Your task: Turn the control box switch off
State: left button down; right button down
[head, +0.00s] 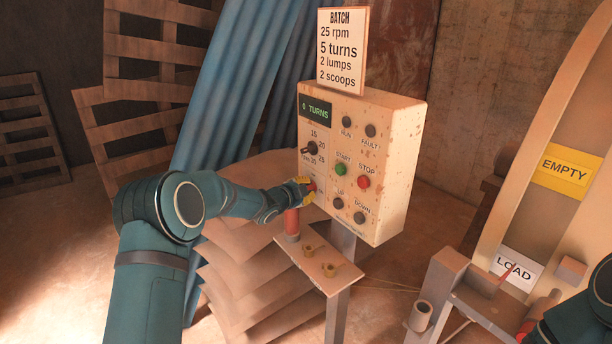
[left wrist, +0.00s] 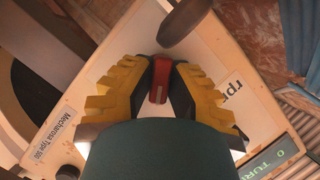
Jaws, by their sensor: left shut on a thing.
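The control box (head: 395,150) is a worn cream panel on a post, with a display reading 0 TURNS. A small red switch (head: 312,186) sits at its lower left; it also shows in the left wrist view (left wrist: 157,92). My left gripper (head: 303,187) has its yellow-padded fingers closed around this switch, one finger on each side, in the left wrist view (left wrist: 161,70). The fingers hide part of the switch and its label. My right arm (head: 580,322) shows at the lower right corner; its finger state is unclear.
A dark rpm knob (head: 311,149), a green START button (head: 341,169) and a red STOP button (head: 363,182) are near my left gripper. Below is a shelf (head: 318,270) with a red cylinder (head: 292,224) and brass-coloured pieces. A batch sign (head: 342,50) stands on top.

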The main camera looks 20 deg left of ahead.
pick_arm(q)
jog(key=n+p, duration=0.1)
jog(key=p, duration=0.2)
jog(key=n+g+h+p, duration=0.1)
jog(key=p, duration=0.2)
jog(key=n+g+p, duration=0.1)
jog(key=p, duration=0.2)
jog(key=shift+r+n+p, duration=0.35)
jog(key=shift+n+p, duration=0.05)
jog(key=shift+f+n+g+h+p, duration=0.15)
jog(key=shift+n+g+h+p, duration=0.15)
jog(key=shift+n+h+p, duration=0.15)
jog(key=shift+f+n+g+h, duration=0.15)
jog(key=shift+n+g+h, duration=0.55)
jog(key=shift+n, duration=0.75)
jog(key=c, duration=0.9)
grip_release()
jog(key=shift+w, duration=0.1)
jog(key=shift+c, duration=0.2)
jog(key=v, duration=1.2)
